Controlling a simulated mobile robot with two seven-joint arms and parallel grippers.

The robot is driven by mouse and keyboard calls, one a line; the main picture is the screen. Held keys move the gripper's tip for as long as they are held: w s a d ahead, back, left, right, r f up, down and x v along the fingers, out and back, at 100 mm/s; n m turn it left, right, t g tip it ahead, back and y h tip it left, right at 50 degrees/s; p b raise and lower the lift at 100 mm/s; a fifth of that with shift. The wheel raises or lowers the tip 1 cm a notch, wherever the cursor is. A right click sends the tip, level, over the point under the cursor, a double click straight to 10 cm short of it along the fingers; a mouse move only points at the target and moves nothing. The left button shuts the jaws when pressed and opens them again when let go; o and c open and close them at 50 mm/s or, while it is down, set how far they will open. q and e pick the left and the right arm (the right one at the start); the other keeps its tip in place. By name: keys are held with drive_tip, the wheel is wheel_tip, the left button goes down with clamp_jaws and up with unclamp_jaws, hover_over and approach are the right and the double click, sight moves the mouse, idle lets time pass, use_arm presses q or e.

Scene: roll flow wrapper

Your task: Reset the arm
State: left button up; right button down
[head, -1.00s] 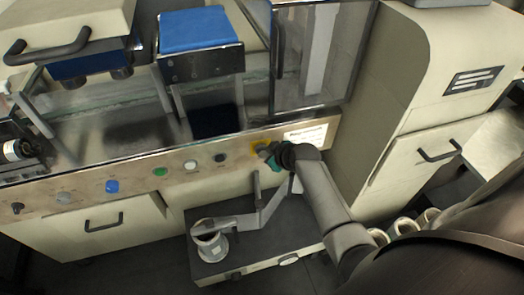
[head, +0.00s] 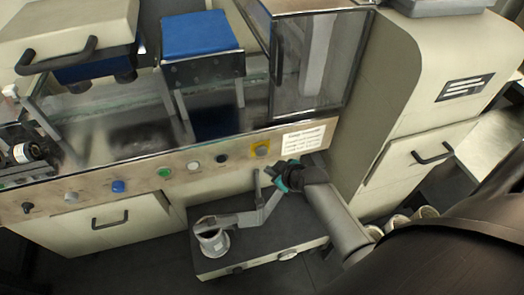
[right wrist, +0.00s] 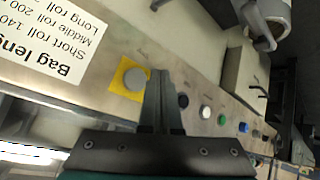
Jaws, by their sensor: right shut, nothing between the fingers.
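My right gripper (head: 280,177) is in front of the machine's control panel, just below the grey button on a yellow square (head: 261,149). Its fingers are shut and empty in the right wrist view (right wrist: 165,100). There the yellow-backed button (right wrist: 133,79) lies beside the fingertips, and I cannot tell the exact gap. My right arm (head: 340,222) reaches in from the lower right. My left gripper does not show in either view.
A row of buttons, including a green one (head: 164,172) and a blue one (head: 118,186), runs along the panel. A white label (head: 303,139) is at the panel's right. Below, a metal arm reaches over a drawer-like box (head: 262,252) with a white roll (head: 213,240).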

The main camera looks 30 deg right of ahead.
idle(0.5)
drive_tip(key=s+a+f+m+g, duration=0.1)
drive_tip(key=s+a+f+g, duration=0.15)
drive_tip(key=s+f, duration=0.65)
drive_tip(key=s+a+f+m+g, duration=0.1)
drive_tip(key=s+a+f+g, duration=0.15)
drive_tip(key=s+f, duration=0.65)
drive_tip(key=s+a+f+g, duration=0.1)
drive_tip(key=s+f, duration=0.2)
drive_tip(key=s, duration=0.6)
drive_tip(key=s+a+f+g, duration=0.2)
drive_tip(key=s+f, duration=0.2)
drive_tip(key=s, duration=0.6)
drive_tip(key=shift+h, duration=0.3)
